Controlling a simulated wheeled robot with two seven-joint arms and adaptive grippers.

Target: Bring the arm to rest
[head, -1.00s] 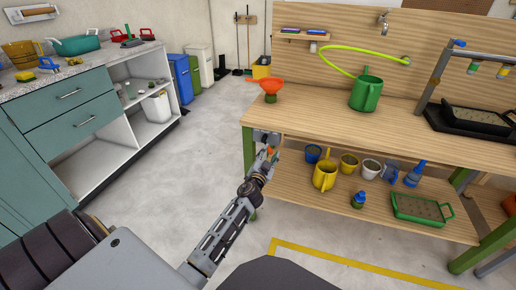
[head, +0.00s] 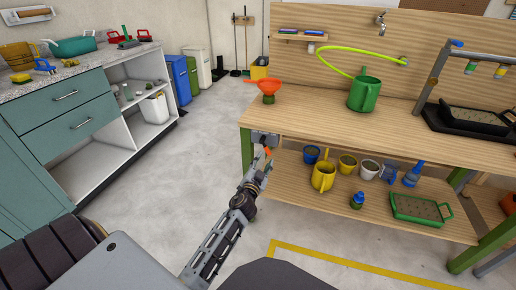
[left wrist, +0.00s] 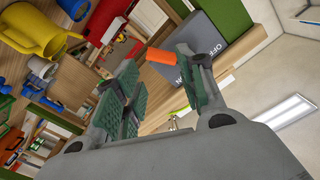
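My left gripper (head: 265,160) is just below the front left corner of the wooden workbench (head: 330,120). It is open in the left wrist view (left wrist: 160,85), with a gap between its green-padded fingers. A grey switch box (head: 264,138) sits at the bench's front edge above the gripper; in the left wrist view the box (left wrist: 212,35) bears OFF and ON lettering. Its orange lever (left wrist: 161,57) shows in the gap between the fingers; I cannot tell whether a finger touches it. My right gripper is not in view.
An orange funnel (head: 268,86) and a green watering can (head: 365,94) stand on the bench. A yellow can (head: 323,176), several pots and a green tray (head: 420,208) are on the lower shelf. A teal cabinet (head: 70,115) stands left, with clear floor (head: 190,165) between.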

